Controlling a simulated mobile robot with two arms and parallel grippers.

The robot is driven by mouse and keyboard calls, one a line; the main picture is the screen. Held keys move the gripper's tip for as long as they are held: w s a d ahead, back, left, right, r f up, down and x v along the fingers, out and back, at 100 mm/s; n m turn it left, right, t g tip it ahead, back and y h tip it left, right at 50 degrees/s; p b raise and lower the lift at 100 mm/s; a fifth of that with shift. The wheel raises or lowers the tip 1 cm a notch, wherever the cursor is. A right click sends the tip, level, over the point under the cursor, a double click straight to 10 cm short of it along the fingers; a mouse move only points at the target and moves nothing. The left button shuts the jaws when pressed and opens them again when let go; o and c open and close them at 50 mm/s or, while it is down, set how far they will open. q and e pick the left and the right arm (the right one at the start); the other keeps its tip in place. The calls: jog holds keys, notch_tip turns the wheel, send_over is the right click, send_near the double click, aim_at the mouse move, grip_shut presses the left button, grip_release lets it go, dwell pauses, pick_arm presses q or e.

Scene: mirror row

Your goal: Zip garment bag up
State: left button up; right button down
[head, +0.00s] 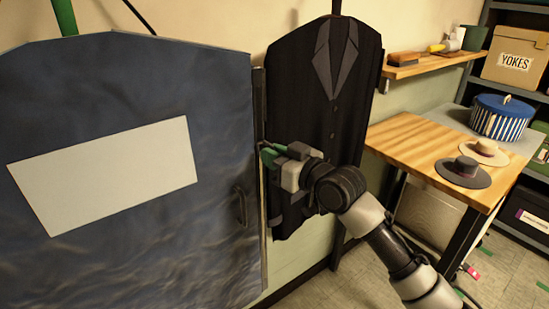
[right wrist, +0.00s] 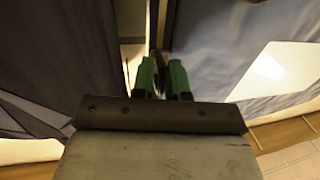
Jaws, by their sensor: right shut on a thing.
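The blue garment bag (head: 95,80) fills the left of the head view, with a pale blank panel (head: 105,170) on its front. My right gripper (head: 267,153) is at this edge, about mid-height. In the right wrist view its green fingers (right wrist: 163,78) are shut on a small dark piece, seemingly the zip pull, mostly hidden between them. The bag (right wrist: 225,45) is right of the fingers there. My left gripper is in neither view.
A dark pinstriped suit (head: 300,85) hangs just right of the bag, behind my right gripper. A wall shelf (head: 425,65) is above. Floor shows below.

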notch_tip(320, 180, up, 13)
jog(key=p, duration=0.9)
jog(key=shift+s+a, duration=0.1)
jog(key=shift+a, duration=0.05)
jog(key=shift+r+p, duration=0.35)
jog(key=shift+r, duration=0.15)
jog(key=shift+r, duration=0.1)
jog(key=c, duration=1.4)
grip_release()
jog(key=shift+o, duration=0.7)
jog(key=shift+a, duration=0.1)
